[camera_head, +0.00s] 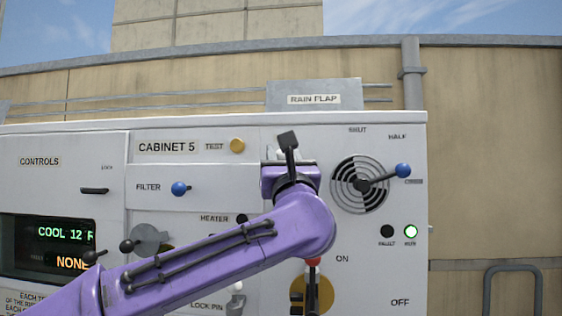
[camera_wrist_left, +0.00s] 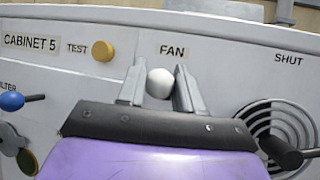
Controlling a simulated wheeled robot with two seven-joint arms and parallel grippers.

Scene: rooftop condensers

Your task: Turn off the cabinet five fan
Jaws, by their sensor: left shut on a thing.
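Cabinet 5 (camera_head: 250,133) is a pale grey panel in the head view. In the left wrist view, a white ball knob (camera_wrist_left: 159,83) sits just below the FAN label (camera_wrist_left: 173,50). My left gripper (camera_wrist_left: 159,76) is shut on this knob, one grey finger on each side of it. In the head view my left gripper (camera_head: 287,158) is at the panel's upper middle, and its purple arm hides the FAN label and the panel below. My right gripper is not in view.
A yellow TEST button (camera_head: 237,145) and blue FILTER knob (camera_head: 180,188) are left of the gripper. A round louvre (camera_head: 345,195) with a blue-tipped lever (camera_head: 402,170) is at right. A red-topped handle (camera_head: 313,285) is below my arm. A green light (camera_head: 411,231) glows.

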